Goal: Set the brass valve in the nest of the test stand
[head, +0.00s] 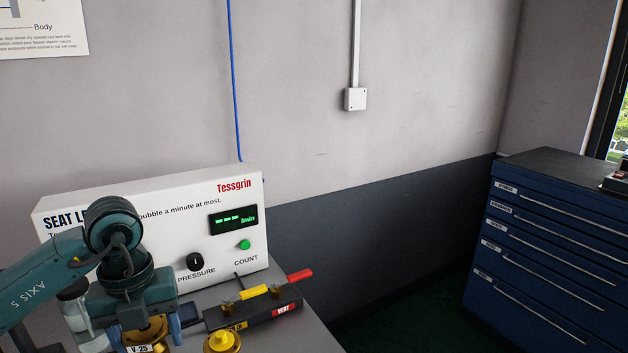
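My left gripper (143,328) comes in from the left on its teal arm at the bottom of the head view, in front of the test stand (150,232). Its blue fingers flank a brass valve (146,329) closely on both sides and look shut on it. The valve has a white tag reading V-25, and its lower part is cut off by the frame edge. I cannot make out the nest, nor whether the valve touches anything below. My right gripper is not in view.
A dark valve block (262,313) with yellow and red handles sits right of my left gripper. A yellow-topped brass part (222,342) stands in front of it. The stand's panel rises close behind. A blue drawer cabinet (550,240) stands far right, beyond open floor.

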